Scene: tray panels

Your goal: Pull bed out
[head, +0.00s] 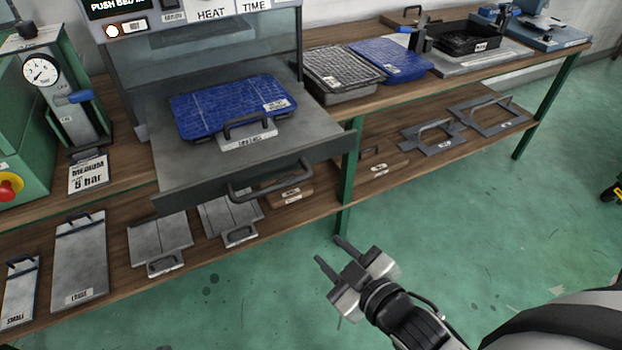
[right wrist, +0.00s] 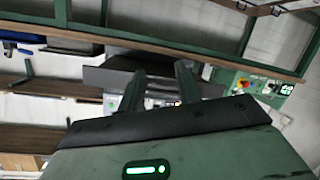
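The bed (head: 180,165) is a flat grey slab with a dark front. It sticks out from the heating machine (head: 165,60) at the left of the head view. A black bar handle (head: 270,182) is on its front face. A blue textured panel (head: 220,108) and a small labelled grey block with a handle (head: 247,137) lie on the bed. My right gripper (head: 328,249) is open and empty, below and right of the handle and apart from it. Its spread fingers show in the right wrist view (right wrist: 160,78). My left gripper is not in view.
The bench (head: 325,108) holds a grey tray (head: 340,88), a blue panel (head: 388,62) and a black tray (head: 465,45). A green gauge machine (head: 25,120) stands left. Flat tools lie on the lower shelf (head: 110,300). A green leg (head: 349,180) stands near the bed; the floor (head: 480,220) ahead is clear.

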